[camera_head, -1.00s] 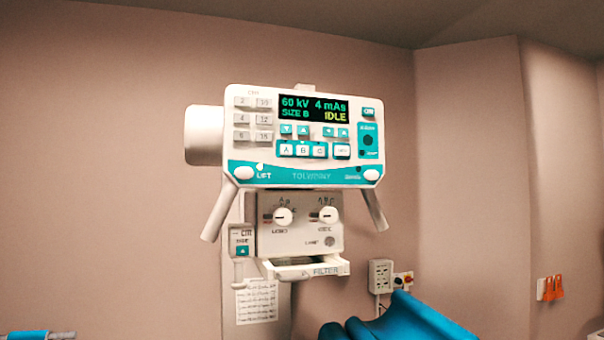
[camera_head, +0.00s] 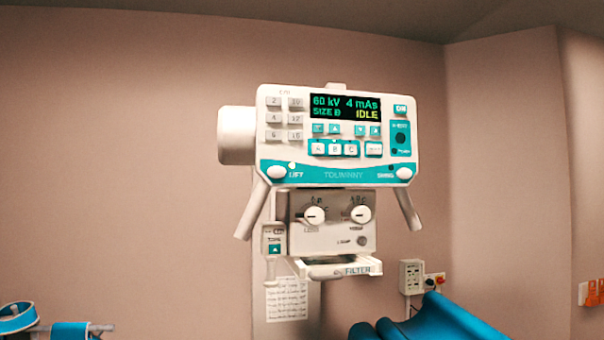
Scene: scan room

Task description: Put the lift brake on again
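The X-ray tube head's control panel (camera_head: 337,136) hangs on its column in the middle of the view. Its screen (camera_head: 345,107) reads 60 kV, 4 mAs, SIZE B, IDLE. At the panel's lower left is a white oval button (camera_head: 277,173) beside the word LIFT, with a small pale lamp (camera_head: 292,165) just above. A matching white button (camera_head: 404,174) sits at the lower right, with a dark lamp near it. A handle (camera_head: 252,210) slants down on the left and another (camera_head: 409,208) on the right. My gripper is not in view.
Below the panel is a box with two knobs (camera_head: 332,221) and a filter tray (camera_head: 340,267). A blue padded surface (camera_head: 440,322) is at the bottom right. A wall socket box (camera_head: 411,276) stands behind it. Blue-topped items (camera_head: 17,318) are at the lower left.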

